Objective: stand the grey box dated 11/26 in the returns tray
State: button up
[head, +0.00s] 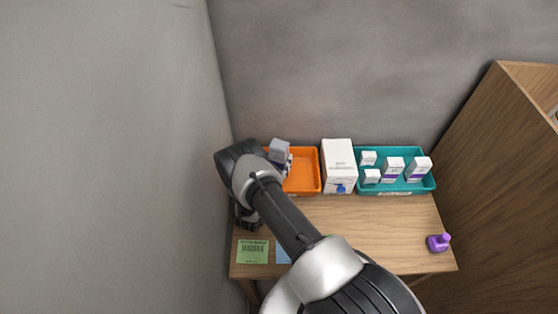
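A small grey box (279,148) shows at the back left, over the left part of an orange tray (305,191). Its date cannot be read from here. My gripper (287,161) is mostly hidden behind my wrist; small grey and dark parts show against the box's lower right side. I cannot tell whether its fingers are closed on the box, or whether the box touches the tray. The orange tray's left part is covered by my arm, and its right part looks empty. No returns lettering is legible on it.
A tall white box (339,162) stands right of the orange tray. A teal tray (408,189) beyond it holds several small white boxes. A purple bottle (438,243) stands at the right front. A green card (252,252) lies at the left front. The counter's right middle is clear.

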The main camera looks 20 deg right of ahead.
jog(key=shift+f+b, duration=0.5)
jog(key=shift+f, duration=0.05)
jog(key=o, duration=1.1)
jog(key=shift+r, duration=0.1)
